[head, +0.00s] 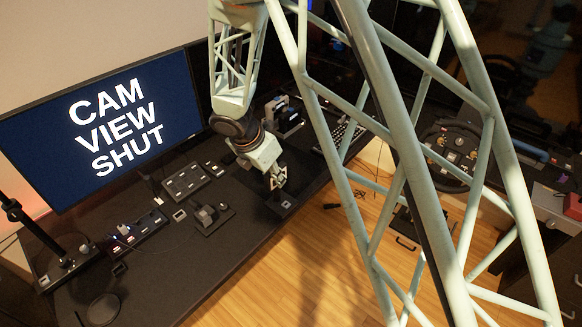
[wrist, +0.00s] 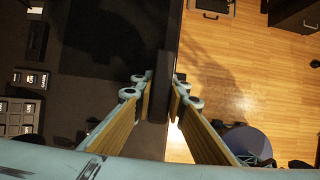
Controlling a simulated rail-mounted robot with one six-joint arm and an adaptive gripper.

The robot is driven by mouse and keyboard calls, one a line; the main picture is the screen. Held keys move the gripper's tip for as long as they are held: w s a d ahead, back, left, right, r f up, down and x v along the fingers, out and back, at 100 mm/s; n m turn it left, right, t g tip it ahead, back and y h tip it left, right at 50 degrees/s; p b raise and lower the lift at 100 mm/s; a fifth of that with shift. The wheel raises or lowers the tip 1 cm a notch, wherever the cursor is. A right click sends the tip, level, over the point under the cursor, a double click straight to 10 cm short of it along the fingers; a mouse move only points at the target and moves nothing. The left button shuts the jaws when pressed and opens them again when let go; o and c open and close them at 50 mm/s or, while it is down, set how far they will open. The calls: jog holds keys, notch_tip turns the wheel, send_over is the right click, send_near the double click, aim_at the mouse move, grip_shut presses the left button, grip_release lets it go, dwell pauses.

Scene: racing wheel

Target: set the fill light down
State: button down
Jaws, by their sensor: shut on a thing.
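My gripper (head: 277,182) is low over the front edge of the black desk (head: 235,240) in the head view. In the wrist view my gripper (wrist: 158,90) has its two fingers closed on a narrow dark slab, the fill light (wrist: 160,75), seen edge-on between the tips. The fill light lies along the line of the desk's front edge, with the desk to its left and the wooden floor to its right. Its underside is hidden, and I cannot tell whether it touches the desk. In the head view it is hard to separate from the dark desktop.
A large monitor (head: 105,130) stands at the back left. Button boxes (head: 185,181) and a small control unit (head: 207,216) sit on the desk left of my gripper. A keyboard (head: 340,135) and a racing wheel (head: 452,150) are to the right.

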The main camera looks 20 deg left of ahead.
dwell(0.4)
jog(key=w+a+f, duration=0.1)
jog(key=w+a, duration=0.3)
jog(key=w, duration=1)
jog(key=shift+w+a+f, duration=0.15)
jog(key=shift+w+a, duration=0.05)
jog(key=shift+w, duration=0.2)
jog(key=shift+w+a+f+b, duration=0.1)
jog(key=shift+w+f+b, duration=0.1)
jog(key=shift+f, duration=0.7)
jog(key=shift+w+a+f+b, duration=0.1)
jog(key=shift+f+b, duration=0.05)
jog(key=shift+f, duration=0.85)
jog(key=c, duration=3)
grip_release()
jog(key=shift+d, duration=0.1)
jog(key=o, duration=0.4)
jog(key=shift+o, duration=0.2)
